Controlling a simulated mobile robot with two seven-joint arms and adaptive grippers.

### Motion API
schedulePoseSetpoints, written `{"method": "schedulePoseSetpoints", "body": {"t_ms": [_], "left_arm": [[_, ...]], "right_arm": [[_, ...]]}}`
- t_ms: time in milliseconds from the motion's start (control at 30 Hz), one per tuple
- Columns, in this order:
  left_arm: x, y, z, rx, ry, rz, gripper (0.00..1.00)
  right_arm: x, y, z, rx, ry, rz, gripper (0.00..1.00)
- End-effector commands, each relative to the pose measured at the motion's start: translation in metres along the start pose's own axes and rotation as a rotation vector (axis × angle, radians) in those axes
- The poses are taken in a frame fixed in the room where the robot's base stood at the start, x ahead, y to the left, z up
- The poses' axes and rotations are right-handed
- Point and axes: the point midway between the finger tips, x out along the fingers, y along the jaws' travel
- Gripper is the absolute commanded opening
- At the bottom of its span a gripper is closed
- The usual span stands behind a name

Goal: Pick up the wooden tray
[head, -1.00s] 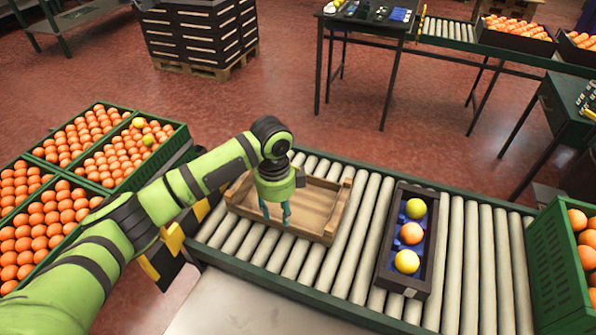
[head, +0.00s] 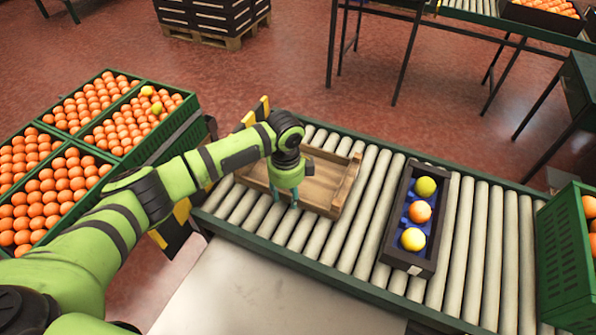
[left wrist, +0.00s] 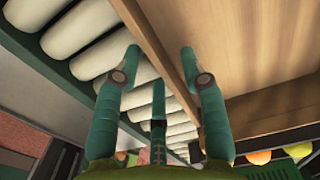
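The wooden tray (head: 326,184) lies on the roller conveyor, left of the dark box, and looks empty. My left gripper (head: 284,201) points down at the tray's near side. One finger is over the rollers and the other is over the tray's inside. I cannot tell whether either finger touches the wall. My right gripper is not in view.
A dark box (head: 413,258) with blue lining holds two yellow fruits and an orange one on the conveyor (head: 340,240). A green crate (head: 556,262) of oranges stands at the right. Green crates (head: 172,145) of oranges stand at the left.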

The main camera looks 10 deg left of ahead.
Motion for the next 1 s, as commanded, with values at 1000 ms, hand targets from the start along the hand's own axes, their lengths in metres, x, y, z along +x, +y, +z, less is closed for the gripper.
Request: {"method": "schedulePoseSetpoints", "body": {"t_ms": [1000], "left_arm": [[-0.055, 0.007, -0.022, 0.008, 0.005, -0.004, 0.0]], "right_arm": [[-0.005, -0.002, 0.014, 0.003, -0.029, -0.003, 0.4]]}}
